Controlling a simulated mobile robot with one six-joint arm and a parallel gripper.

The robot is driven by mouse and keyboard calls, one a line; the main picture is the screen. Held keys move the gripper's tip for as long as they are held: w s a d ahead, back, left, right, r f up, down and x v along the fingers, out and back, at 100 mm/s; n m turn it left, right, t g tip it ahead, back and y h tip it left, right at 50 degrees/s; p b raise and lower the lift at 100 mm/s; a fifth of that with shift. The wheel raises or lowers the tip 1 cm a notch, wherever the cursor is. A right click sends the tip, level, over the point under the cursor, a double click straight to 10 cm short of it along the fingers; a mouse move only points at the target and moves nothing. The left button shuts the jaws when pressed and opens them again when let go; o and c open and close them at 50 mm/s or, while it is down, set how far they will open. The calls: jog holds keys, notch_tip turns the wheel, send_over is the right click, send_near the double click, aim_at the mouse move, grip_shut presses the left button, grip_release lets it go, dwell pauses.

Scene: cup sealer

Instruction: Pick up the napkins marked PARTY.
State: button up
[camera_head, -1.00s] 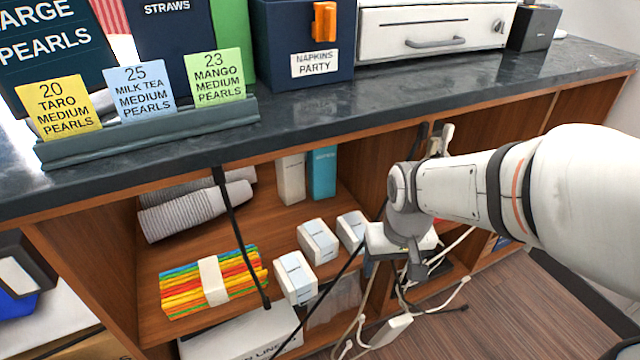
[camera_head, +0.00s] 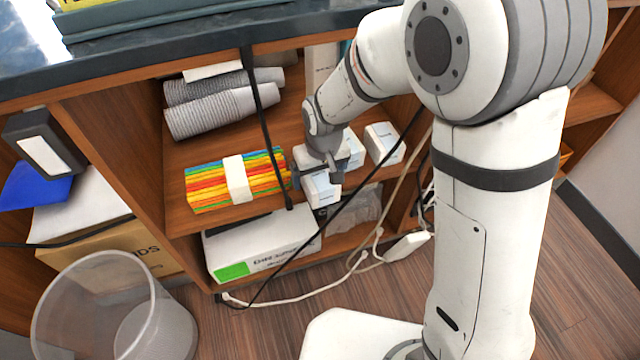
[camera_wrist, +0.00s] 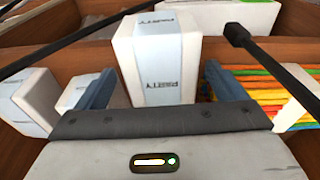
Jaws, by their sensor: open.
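A white napkin pack with a pale blue band (camera_wrist: 160,60) stands near the shelf's front edge; its band reads PARTY, upside down in the wrist view. It also shows in the head view (camera_head: 322,191), partly covered by my gripper. My gripper (camera_head: 317,176) is open above this pack. In the wrist view its two blue-grey fingers (camera_wrist: 158,88) are on either side of the pack's near part, with a gap visible on each side. Two similar white packs stand to the right in the head view, one behind my gripper (camera_head: 354,149) and one farther right (camera_head: 384,143); their labels are unreadable.
A multicoloured bundle with a white band (camera_head: 237,180) lies close left of the pack. Black cables hang before the shelf, one (camera_wrist: 240,38) near the pack. Grey cup stacks (camera_head: 222,110) lie behind. The counter (camera_head: 190,50) overhangs. A bin (camera_head: 110,310) stands front left.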

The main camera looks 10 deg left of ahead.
aim_at(319, 174)
jog(key=f, duration=0.3)
jog(key=shift+w+a+b, duration=0.2)
jog(key=shift+b, duration=0.2)
jog(key=shift+r, duration=0.1)
jog(key=c, duration=1.1)
